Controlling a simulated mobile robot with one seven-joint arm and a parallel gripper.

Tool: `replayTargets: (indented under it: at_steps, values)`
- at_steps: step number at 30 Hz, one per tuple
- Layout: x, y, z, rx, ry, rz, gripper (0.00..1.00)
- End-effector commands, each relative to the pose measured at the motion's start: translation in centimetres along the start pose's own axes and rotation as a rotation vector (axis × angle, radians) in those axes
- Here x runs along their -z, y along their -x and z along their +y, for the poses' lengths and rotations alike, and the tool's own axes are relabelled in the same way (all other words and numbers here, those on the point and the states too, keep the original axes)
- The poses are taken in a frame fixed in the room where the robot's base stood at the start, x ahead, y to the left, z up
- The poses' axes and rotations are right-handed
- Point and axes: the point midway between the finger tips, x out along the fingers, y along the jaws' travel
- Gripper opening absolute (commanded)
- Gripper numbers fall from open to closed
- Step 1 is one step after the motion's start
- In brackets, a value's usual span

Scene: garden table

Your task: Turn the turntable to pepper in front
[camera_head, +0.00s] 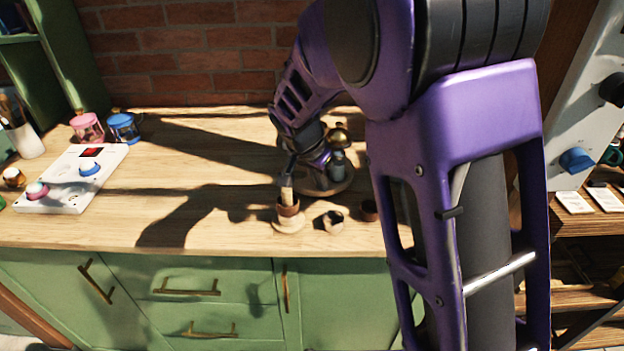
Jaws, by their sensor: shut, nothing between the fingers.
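The turntable (342,187) is a round, light disc on the wooden counter, partly hidden behind my purple arm. I cannot tell which item is the pepper, and my arm hides part of the load.
A small cup (333,221) and a dark brown cup (369,210) stand before the turntable. A white control box (72,180), pink jar (87,127) and blue jar (123,127) are at the left. The counter's (170,190) left middle is clear. A brick wall stands behind.

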Motion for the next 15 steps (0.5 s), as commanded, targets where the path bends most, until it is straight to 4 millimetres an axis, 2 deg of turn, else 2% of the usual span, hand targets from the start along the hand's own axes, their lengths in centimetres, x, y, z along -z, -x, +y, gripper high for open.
replayTargets:
  at_steps: [5,15]
  values:
    - [0.98,-0.43,0.0,-0.001,0.001,0.0,0.0]
    - [1.06,-0.42,-0.03,0.0,0.002,0.0,0.0]
